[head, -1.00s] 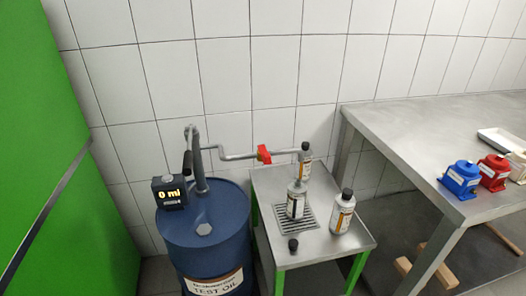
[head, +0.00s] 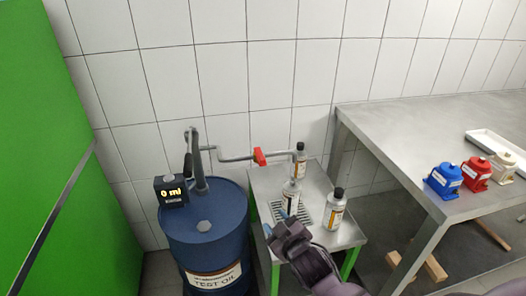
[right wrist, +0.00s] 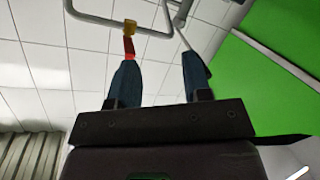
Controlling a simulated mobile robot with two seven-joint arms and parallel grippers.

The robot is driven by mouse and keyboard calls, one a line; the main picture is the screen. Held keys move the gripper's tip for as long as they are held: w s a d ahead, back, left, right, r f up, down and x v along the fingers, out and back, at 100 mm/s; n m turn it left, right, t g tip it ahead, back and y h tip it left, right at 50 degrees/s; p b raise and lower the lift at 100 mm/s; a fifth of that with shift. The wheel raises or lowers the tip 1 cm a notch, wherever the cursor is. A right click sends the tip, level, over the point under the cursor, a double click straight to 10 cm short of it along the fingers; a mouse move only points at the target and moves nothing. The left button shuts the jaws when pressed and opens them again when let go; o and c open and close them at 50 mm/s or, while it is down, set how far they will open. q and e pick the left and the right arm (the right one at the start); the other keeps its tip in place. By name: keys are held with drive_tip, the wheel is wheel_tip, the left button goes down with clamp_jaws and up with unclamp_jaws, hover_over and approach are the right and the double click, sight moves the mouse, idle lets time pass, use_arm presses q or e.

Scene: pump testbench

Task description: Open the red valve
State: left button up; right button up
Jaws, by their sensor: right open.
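The red valve (head: 259,157) sits on the grey pipe (head: 232,157) that runs from the blue drum's pump to above the small steel table. In the right wrist view its red handle (right wrist: 129,46) hangs below a brass-coloured body, beyond the tip of the left finger. My right gripper (head: 279,222) is open and empty, over the near part of the small table, nearer to me than the valve and apart from it. In the right wrist view its two blue fingers (right wrist: 160,62) stand wide apart. My left gripper is not in view.
The blue drum (head: 205,262) carries a pump and a display (head: 171,190) reading 0 ml. A larger steel bench (head: 400,125) with blue, red and beige pumps stands at right.

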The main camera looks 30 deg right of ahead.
sight(261, 157)
drive_tip(key=w+r+n+t+h+p, duration=0.25)
drive_tip(key=w+r+n, duration=0.6)
drive_tip(key=n, duration=0.75)
drive_tip(key=w+d+n, duration=0.1)
drive_tip(key=w+n, duration=0.2)
drive_tip(key=n, duration=0.1)
drive_tip(key=w+d+n+h+b, duration=0.1)
drive_tip(key=w+d+n, duration=0.1)
drive_tip(key=w+n, duration=0.1)
drive_tip(key=w+d+n, duration=0.1)
drive_tip(key=w+n, duration=0.3)
drive_tip(key=shift+w+d+f+n+g, duration=0.1)
drive_tip(key=shift+d+f+n+g, duration=0.05)
drive_tip(key=shift+f+n+g, duration=0.15)
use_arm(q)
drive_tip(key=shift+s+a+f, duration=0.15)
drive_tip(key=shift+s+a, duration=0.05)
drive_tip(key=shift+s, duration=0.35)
use_arm(e)
drive_tip(key=shift+c, duration=0.3)
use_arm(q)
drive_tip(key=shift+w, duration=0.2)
use_arm(e)
clamp_jaws()
